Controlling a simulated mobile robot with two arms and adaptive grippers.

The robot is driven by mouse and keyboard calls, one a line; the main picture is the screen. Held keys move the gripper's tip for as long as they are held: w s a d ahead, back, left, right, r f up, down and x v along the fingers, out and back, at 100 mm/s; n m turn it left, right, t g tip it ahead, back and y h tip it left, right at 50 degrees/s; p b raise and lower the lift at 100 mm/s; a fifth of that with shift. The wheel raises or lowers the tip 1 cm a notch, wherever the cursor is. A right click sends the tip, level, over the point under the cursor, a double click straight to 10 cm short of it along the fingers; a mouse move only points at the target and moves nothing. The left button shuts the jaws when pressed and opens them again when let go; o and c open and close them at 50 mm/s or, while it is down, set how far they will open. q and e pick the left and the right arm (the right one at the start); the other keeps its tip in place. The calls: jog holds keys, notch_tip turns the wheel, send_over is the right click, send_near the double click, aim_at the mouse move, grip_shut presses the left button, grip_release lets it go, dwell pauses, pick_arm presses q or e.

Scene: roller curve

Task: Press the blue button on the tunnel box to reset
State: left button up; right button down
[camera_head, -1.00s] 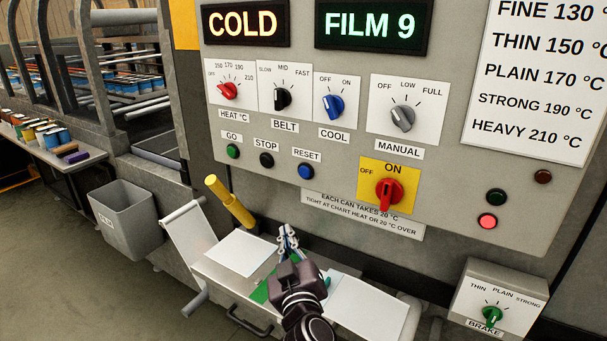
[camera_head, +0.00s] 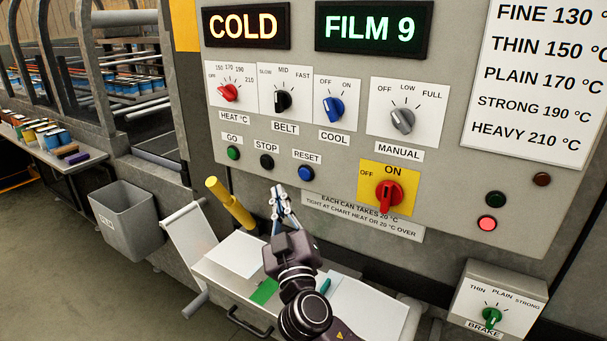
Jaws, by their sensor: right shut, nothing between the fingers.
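The blue reset button (camera_head: 306,173) is on the grey panel of the tunnel box (camera_head: 450,195), just under its RESET label (camera_head: 307,156). It sits right of the black STOP button (camera_head: 267,161) and the green GO button (camera_head: 233,152). My right gripper (camera_head: 279,190) is shut and empty, with its fingers pointing up. In the picture its tips are a little left of and below the blue button; a gap shows between them. The button face is fully visible. My left gripper is not in view.
A yellow handle (camera_head: 230,203) stands left of my right gripper. A red ON/OFF switch (camera_head: 388,193) is to the right on a yellow plate. A shelf with white sheets (camera_head: 236,255) lies below. A grey bin (camera_head: 124,220) hangs at the left, and a brake box (camera_head: 498,298) is at lower right.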

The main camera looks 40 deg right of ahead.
aim_at(305, 174)
jog(key=shift+w+d, duration=0.45)
jog(key=shift+d, duration=0.65)
jog(key=shift+w+d, duration=0.45)
jog(key=shift+d, duration=0.7)
jog(key=shift+w+d, duration=0.45)
jog(key=shift+d, duration=0.65)
jog(key=shift+d, duration=0.15)
jog(key=shift+w+d, duration=0.15)
jog(key=shift+d, duration=0.1)
jog(key=shift+w+d+b, duration=0.2)
jog(key=shift+d+b, duration=0.2)
jog(key=shift+a, duration=0.1)
jog(key=shift+s+a, duration=0.35)
jog(key=shift+a, duration=0.35)
